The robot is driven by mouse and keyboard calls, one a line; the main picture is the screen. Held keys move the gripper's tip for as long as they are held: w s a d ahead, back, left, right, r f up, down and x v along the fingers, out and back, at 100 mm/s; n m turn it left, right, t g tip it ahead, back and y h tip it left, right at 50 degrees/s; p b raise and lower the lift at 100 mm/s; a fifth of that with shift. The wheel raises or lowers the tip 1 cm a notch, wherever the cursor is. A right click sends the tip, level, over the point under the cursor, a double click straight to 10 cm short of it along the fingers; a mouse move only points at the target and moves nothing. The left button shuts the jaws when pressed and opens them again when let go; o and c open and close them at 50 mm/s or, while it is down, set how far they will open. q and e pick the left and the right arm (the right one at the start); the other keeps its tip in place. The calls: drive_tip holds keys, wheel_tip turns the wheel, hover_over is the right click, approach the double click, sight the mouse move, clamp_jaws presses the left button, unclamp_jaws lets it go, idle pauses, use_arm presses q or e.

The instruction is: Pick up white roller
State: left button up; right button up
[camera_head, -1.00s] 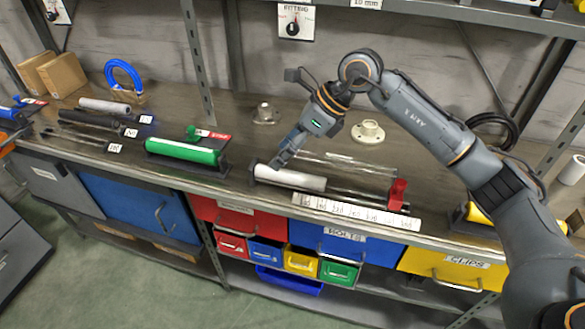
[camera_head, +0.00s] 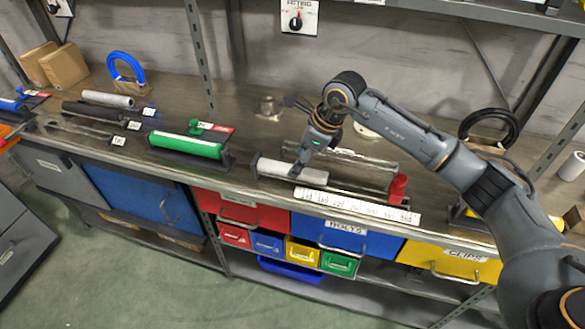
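The white roller (camera_head: 272,167) lies on its side in a dark holder on the workbench, right of the green roller (camera_head: 186,146). Thin clear rods and a red piece (camera_head: 397,187) lie to its right. My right gripper (camera_head: 298,172) comes down from above onto the middle of the white roller. Its fingertips are at the roller and hide a small part of it. I cannot tell whether the fingers are closed around it. My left gripper is not in view.
A white scale strip (camera_head: 357,206) runs along the bench's front edge, above coloured drawers. Metal flanged parts (camera_head: 269,108) stand behind the roller. A grey roller (camera_head: 107,99) and a blue ring (camera_head: 126,70) are at the left.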

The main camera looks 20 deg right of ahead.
drive_tip(key=shift+p+x, duration=0.35)
drive_tip(key=shift+x, duration=1.4)
clamp_jaws()
drive_tip(key=shift+r, duration=0.1)
